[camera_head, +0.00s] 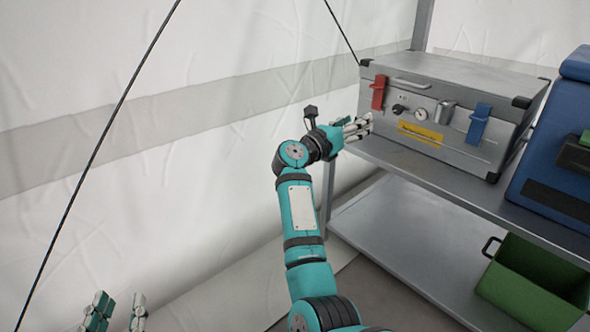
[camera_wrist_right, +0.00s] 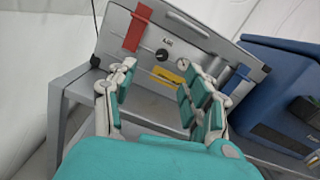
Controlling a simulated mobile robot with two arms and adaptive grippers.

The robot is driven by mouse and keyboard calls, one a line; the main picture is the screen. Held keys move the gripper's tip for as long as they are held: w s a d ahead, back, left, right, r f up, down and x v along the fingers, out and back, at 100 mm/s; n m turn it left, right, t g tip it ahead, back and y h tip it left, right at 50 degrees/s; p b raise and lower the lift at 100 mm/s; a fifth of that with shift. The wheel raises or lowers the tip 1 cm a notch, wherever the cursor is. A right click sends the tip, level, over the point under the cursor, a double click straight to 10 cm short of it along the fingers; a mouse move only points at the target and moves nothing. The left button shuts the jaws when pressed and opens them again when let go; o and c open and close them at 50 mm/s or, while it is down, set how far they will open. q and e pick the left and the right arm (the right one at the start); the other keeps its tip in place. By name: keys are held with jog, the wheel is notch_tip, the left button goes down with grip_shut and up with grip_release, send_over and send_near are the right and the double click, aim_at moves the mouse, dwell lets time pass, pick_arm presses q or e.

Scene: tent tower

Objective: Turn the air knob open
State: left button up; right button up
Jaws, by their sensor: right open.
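The black air knob (camera_head: 398,109) is on the front of a grey metal case (camera_head: 455,82) on the shelf. It also shows in the right wrist view (camera_wrist_right: 162,55), between and beyond my fingers. A round gauge (camera_head: 421,113) is just right of it. My right gripper (camera_head: 357,128) is open and empty in front of the case's left part, with its fingers toward the front face. In the right wrist view my gripper (camera_wrist_right: 158,82) appears clear of the knob. My left gripper (camera_head: 117,310) is at the lower left, fingers apart and empty, far from the case.
The case has a red latch (camera_head: 378,92), a blue latch (camera_head: 478,124) and a yellow label (camera_head: 420,131). A blue box (camera_head: 560,150) stands right of it on the metal shelf (camera_head: 400,160). A green crate (camera_head: 530,280) is below. White tent wall (camera_head: 150,150) is behind.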

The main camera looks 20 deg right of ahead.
jog(key=w+a+n+t+y+p, duration=0.3)
jog(key=a+n+t+p, duration=0.4)
jog(key=n+p, duration=0.7)
jog(key=s+a+f+n+t+y+p, duration=0.1)
jog(key=s+a+f+n+y+p, duration=0.1)
jog(key=n, duration=0.6)
jog(key=s+a+f+n+t+y+p, duration=0.1)
jog(key=s+a+f+n+y+p, duration=0.1)
jog(key=a+f+n+y+p, duration=0.3)
notch_tip(320, 180, down, 4)
jog(key=n+y+p, duration=0.2)
jog(key=p, duration=0.1)
jog(key=shift+f+n, duration=0.25)
jog(key=shift+n, duration=0.15)
jog(key=shift+a+t+y, duration=0.15)
jog(key=shift+t+y, duration=0.15)
